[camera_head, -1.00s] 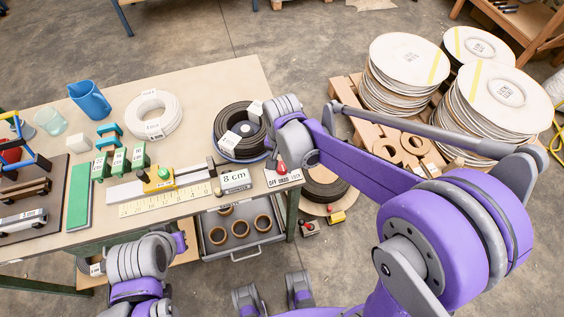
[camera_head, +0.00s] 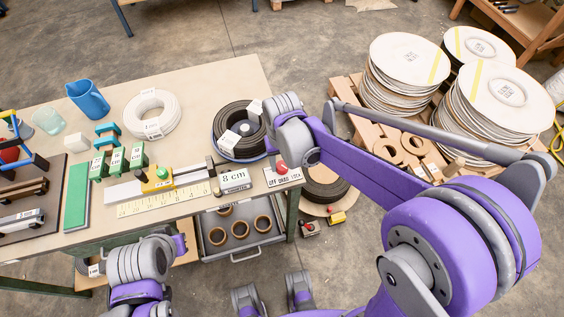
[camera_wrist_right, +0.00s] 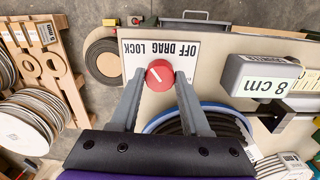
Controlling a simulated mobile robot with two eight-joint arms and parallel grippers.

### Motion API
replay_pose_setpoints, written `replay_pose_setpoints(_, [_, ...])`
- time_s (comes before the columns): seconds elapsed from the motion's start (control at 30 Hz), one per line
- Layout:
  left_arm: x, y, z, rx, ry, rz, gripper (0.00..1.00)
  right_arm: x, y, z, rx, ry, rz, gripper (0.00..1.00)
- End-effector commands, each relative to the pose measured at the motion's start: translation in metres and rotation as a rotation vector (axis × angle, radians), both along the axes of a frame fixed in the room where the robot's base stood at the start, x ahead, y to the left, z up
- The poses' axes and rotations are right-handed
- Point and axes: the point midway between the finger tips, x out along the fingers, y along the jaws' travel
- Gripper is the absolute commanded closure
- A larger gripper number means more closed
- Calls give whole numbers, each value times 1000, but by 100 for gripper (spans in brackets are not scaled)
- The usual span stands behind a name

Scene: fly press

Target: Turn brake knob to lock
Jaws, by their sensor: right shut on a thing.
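The red brake knob (camera_wrist_right: 160,75) sits on the white plate marked OFF, DRAG and LOCK (camera_wrist_right: 185,48) at the table's edge. The knob (camera_head: 281,168) and plate (camera_head: 284,177) also show in the head view. My right gripper (camera_wrist_right: 158,82) is shut on the knob, one finger on each side. In the wrist view the plate's lettering is upside down, and the knob's white pointer line slants toward the upper left. In the head view my right gripper (camera_head: 273,158) is partly hidden by its own wrist. My left forearm shows at the bottom left, but its fingers do not.
A black cable coil (camera_head: 240,130) and the 8 cm block (camera_head: 234,177) stand close to the knob. A drawer with brown rings (camera_head: 262,252) is below the table edge.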

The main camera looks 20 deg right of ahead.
Motion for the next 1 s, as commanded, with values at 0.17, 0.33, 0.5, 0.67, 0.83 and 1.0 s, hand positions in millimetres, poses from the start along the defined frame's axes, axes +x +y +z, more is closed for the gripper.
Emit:
replay_pose_setpoints(0.17, [0, 0, -2, 0, 1, 0, 100, 0, 0, 0, 0, 0, 96, 100])
replay_pose_setpoints(0.33, [0, 0, -2, 0, 1, 0, 100, 0, 0, 0, 0, 0, 152, 100])
replay_pose_setpoints(0.5, [0, 0, -2, 0, 1, 0, 100, 0, 0, 0, 0, 0, 178, 100])
replay_pose_setpoints(0.67, [0, 0, -2, 0, 1, 0, 100, 0, 0, 0, 0, 0, 184, 100])
replay_pose_setpoints(0.83, [0, 0, -2, 0, 1, 0, 100, 0, 0, 0, 0, 0, 184, 100])
replay_pose_setpoints(1.0, [0, 0, -2, 0, 1, 0, 100, 0, 0, 0, 0, 0, 183, 36])
